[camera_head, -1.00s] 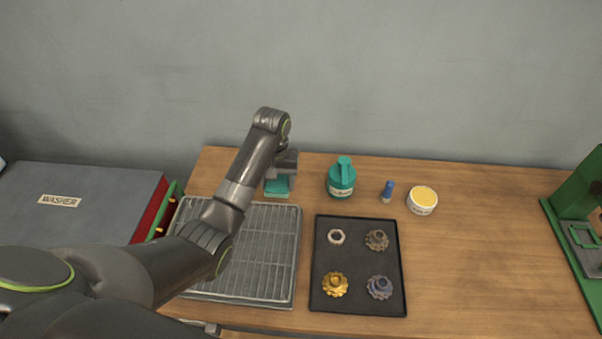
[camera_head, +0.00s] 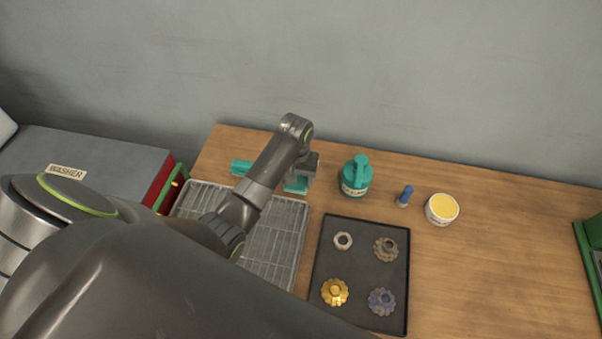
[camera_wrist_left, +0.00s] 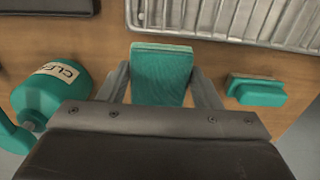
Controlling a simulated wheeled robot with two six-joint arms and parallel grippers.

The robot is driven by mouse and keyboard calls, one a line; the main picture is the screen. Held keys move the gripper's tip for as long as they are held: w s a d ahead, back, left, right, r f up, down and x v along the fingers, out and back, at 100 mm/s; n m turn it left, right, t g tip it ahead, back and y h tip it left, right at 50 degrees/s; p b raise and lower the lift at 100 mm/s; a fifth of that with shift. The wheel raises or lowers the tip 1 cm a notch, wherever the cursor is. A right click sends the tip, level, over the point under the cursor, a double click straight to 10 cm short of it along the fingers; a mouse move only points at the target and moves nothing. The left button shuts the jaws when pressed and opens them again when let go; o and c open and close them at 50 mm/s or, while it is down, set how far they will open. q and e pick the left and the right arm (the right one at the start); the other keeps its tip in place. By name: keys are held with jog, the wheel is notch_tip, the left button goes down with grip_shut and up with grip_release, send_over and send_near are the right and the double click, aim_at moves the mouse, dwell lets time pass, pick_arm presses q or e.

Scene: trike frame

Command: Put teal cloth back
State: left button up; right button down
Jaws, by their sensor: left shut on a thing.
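The teal cloth (camera_wrist_left: 161,75) is a flat folded block between the two fingers of my left gripper (camera_wrist_left: 163,88) in the left wrist view. In the head view, the cloth (camera_head: 296,186) shows below my left gripper (camera_head: 301,178), between the wire rack and the teal bottle. The gripper is shut on it. I cannot tell whether the cloth touches the bench or is just above it. My right gripper is not in view.
A second teal item (camera_wrist_left: 256,90) lies beside the gripper. A teal bottle (camera_head: 356,177) stands on its other side. The wire rack (camera_head: 275,235) and black parts tray (camera_head: 325,262) are in front. A blue-capped item (camera_head: 405,196) and yellow-topped tub (camera_head: 441,209) stand right.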

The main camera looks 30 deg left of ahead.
pick_arm(q)
jog(key=shift+s+f, duration=0.1)
jog(key=shift+f, duration=0.4)
jog(key=shift+w+f, duration=0.25)
jog(key=shift+w, duration=0.25)
jog(key=shift+s, duration=0.2)
jog(key=shift+s+f, duration=0.15)
jog(key=shift+s, duration=0.05)
jog(key=shift+f, duration=0.15)
jog(key=shift+w+f, duration=0.1)
jog(key=shift+f, duration=0.05)
jog(key=o, duration=0.6)
jog(key=shift+w, duration=0.1)
jog(key=o, duration=0.4)
jog(key=shift+o, duration=0.2)
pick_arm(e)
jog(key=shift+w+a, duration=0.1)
